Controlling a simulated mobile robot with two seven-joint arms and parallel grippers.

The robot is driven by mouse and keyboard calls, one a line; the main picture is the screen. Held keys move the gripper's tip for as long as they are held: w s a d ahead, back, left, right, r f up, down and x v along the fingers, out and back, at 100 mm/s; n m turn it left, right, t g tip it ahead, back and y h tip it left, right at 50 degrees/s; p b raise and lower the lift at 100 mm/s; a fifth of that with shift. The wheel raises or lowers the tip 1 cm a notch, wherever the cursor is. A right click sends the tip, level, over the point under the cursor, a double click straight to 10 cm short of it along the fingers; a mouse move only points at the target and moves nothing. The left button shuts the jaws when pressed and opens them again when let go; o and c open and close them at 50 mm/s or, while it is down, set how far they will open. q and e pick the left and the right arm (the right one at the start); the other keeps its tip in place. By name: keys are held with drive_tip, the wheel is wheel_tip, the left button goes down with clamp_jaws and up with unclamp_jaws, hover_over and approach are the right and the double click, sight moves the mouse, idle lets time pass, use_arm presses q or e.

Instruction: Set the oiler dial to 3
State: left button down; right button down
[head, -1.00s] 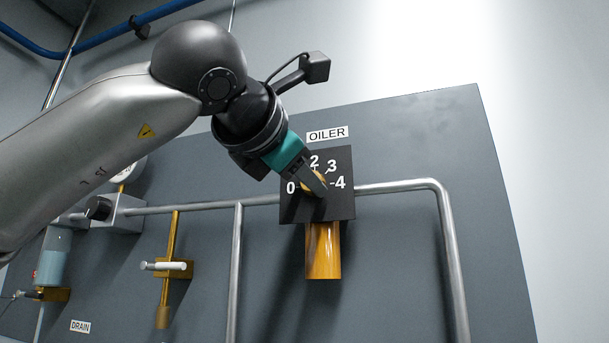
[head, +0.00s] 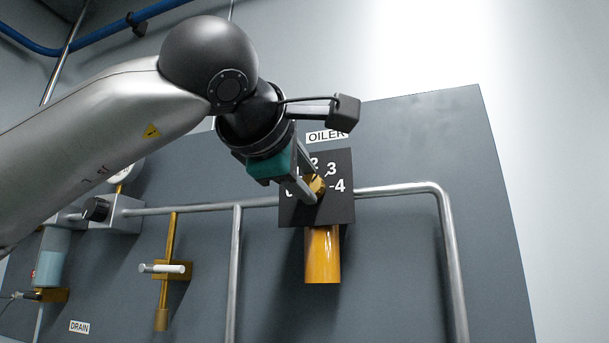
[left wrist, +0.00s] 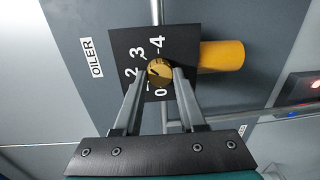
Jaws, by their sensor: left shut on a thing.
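The oiler dial is a black square plate (head: 342,210) with white numbers under an OILER label (head: 322,137). Its round brass knob (head: 318,186) also shows in the left wrist view (left wrist: 160,70). My left gripper (head: 314,190) reaches it from the upper left and is shut on the knob. In the left wrist view, its two fingers (left wrist: 160,78) lie on either side of the knob. The 3 (left wrist: 137,53) and 4 are clear of the fingers; the 1 is hidden. A dark mark shows on the knob, but I cannot tell exactly which number it points to. My right gripper is not in view.
An amber cylinder (head: 322,256) hangs below the dial. Grey pipes (head: 400,187) run to both sides of it on the dark panel. The right of the panel is bare.

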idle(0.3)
use_arm(q)
drive_tip(key=shift+c, duration=2.4)
unclamp_jaws()
drive_tip(key=b+v, duration=0.4)
drive_tip(key=v, duration=1.1)
drive_tip(key=shift+s, duration=0.2)
drive_tip(key=shift+w, duration=0.1)
